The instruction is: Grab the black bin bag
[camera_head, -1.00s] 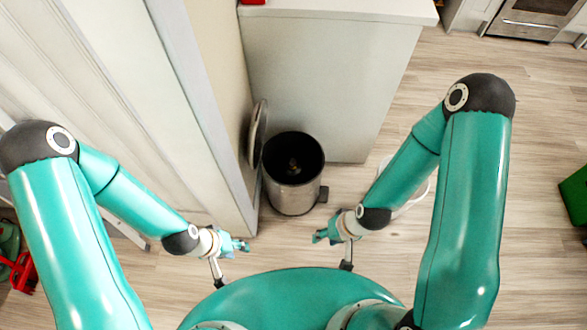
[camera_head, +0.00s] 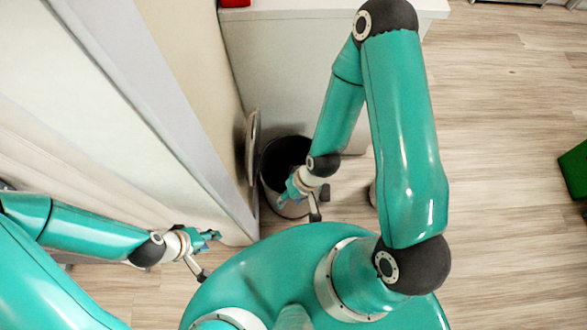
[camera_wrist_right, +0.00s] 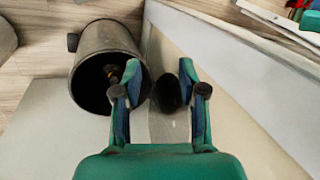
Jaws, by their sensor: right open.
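A metal pedal bin (camera_head: 292,208) stands on the floor against the cabinet, with its lid (camera_head: 252,145) raised on the left. Its inside (camera_head: 284,152) is black; I cannot make out a separate bag edge. In the right wrist view the bin (camera_wrist_right: 108,38) lies at the left, with something small and brownish (camera_wrist_right: 113,77) inside. My right gripper (camera_head: 291,189) is over the bin's near rim, open and empty; in the wrist view its fingers (camera_wrist_right: 158,78) are spread, the left one overlapping the bin mouth. My left gripper (camera_head: 215,235) hangs left of the bin, beside the wall panel, its jaws too small to judge.
A white-topped cabinet (camera_head: 330,14) stands behind the bin. A wall panel (camera_head: 185,75) closes off the left side. A green box (camera_head: 574,170) is at the far right. The wooden floor (camera_head: 500,130) to the right is clear.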

